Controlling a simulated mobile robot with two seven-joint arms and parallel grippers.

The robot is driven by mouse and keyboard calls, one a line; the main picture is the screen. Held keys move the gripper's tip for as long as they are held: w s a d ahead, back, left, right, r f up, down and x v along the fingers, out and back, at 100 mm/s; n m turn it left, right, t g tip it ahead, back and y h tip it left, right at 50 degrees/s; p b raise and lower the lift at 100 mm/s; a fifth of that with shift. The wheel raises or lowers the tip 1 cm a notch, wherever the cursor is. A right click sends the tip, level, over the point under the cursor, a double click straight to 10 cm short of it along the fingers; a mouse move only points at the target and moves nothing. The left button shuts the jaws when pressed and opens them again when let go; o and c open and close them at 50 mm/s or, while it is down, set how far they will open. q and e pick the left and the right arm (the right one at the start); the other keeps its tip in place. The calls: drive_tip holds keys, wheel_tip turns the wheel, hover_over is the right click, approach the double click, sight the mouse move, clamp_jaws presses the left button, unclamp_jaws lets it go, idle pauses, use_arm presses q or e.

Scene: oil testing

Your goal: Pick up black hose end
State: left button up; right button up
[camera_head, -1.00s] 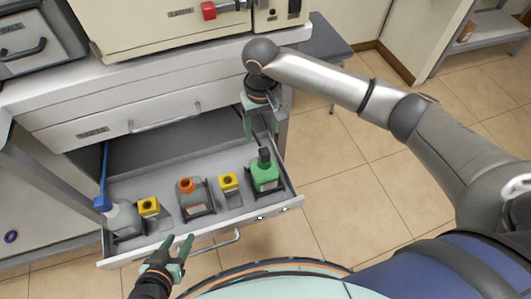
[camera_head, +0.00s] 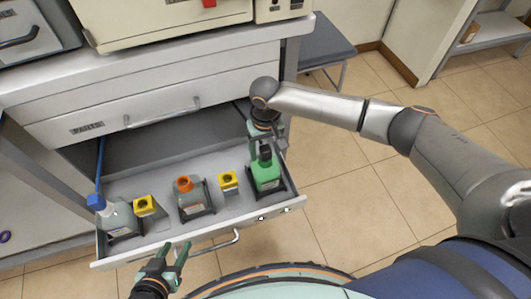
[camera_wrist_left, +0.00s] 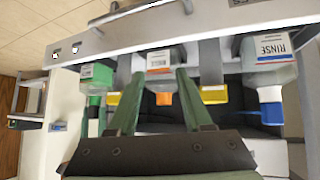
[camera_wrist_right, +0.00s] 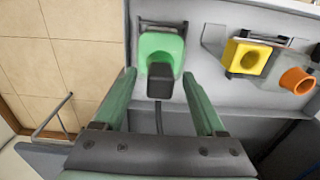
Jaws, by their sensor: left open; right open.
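The black hose end (camera_head: 265,152) stands up from the green bottle (camera_head: 267,178) at the right end of the open drawer. In the right wrist view the black hose end (camera_wrist_right: 160,86) lies between the spread fingers of my right gripper (camera_wrist_right: 159,74), with gaps on both sides. In the head view my right gripper (camera_head: 265,146) is just above the green bottle, open and holding nothing; its fingers partly overlap the hose end. My left gripper (camera_head: 176,249) is open and empty in front of the drawer's front edge.
The open drawer (camera_head: 225,222) also holds a grey bottle with an orange top (camera_head: 187,184), two yellow-topped items (camera_head: 228,180), and a rinse bottle with a blue cap (camera_head: 97,202). The counter front overhangs behind. Open floor (camera_head: 350,190) lies right of the drawer.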

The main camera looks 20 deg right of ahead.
clamp_jaws()
idle(0.5)
drive_tip(key=shift+r, duration=0.1)
